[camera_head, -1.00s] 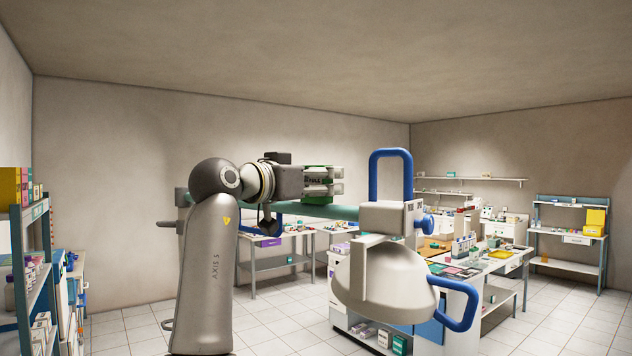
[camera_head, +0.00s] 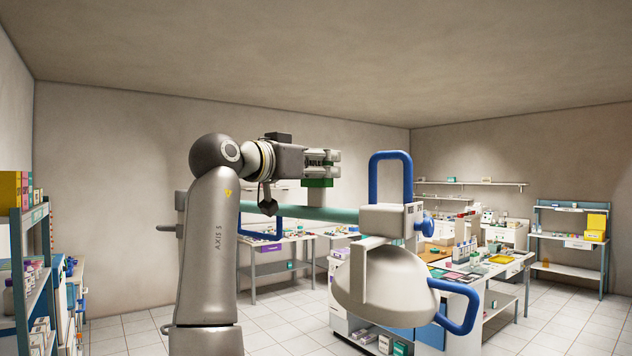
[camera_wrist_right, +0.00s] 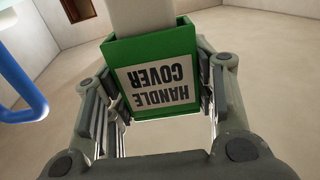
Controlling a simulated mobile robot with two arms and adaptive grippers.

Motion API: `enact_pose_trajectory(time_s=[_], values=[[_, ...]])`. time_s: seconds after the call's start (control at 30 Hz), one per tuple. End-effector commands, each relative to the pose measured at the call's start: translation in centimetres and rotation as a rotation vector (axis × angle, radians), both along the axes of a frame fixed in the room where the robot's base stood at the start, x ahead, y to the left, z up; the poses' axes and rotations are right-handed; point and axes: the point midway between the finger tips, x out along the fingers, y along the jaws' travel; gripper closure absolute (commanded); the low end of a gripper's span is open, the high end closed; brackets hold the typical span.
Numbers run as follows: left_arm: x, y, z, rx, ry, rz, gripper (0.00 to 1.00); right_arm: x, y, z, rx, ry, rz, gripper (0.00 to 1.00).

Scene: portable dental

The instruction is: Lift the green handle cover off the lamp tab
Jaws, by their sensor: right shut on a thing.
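My right gripper (camera_head: 322,164) is shut on the green handle cover (camera_head: 317,183), above the lamp's teal arm. In the right wrist view the cover (camera_wrist_right: 158,78) is a green sleeve with a pale, upside-down "HANDLE COVER" label, held between the two fingers of my right gripper (camera_wrist_right: 160,95). The pale lamp tab (camera_wrist_right: 146,16) runs into the cover's open end there. In the head view the tab (camera_head: 319,197) shows just below the cover. I cannot tell how much of it is still inside. My left gripper is out of view.
The white lamp head (camera_head: 385,290) hangs to the right, with a blue upright handle loop (camera_head: 373,180) and a blue side loop (camera_head: 470,308). The teal lamp arm (camera_head: 335,214) runs just under the tab. A stocked shelf (camera_head: 35,265) stands far left.

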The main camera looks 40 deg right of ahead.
Motion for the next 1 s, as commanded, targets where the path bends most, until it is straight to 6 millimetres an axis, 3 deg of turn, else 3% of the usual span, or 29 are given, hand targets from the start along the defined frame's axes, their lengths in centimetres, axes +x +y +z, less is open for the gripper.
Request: enact_pose_trajectory(time_s=[0.37,0.6,0.8,1.0], values=[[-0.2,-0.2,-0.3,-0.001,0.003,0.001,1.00,-0.1,0.0,5.7,-0.001,-0.001,-0.001,0.62],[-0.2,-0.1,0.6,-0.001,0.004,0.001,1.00,-0.1,0.0,10.0,-0.001,0.000,0.000,0.62],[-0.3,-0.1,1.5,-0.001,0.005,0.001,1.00,0.0,0.0,12.6,0.000,0.001,0.000,0.62],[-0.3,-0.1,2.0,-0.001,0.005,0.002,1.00,0.0,0.0,14.0,0.000,0.000,0.001,0.62]])
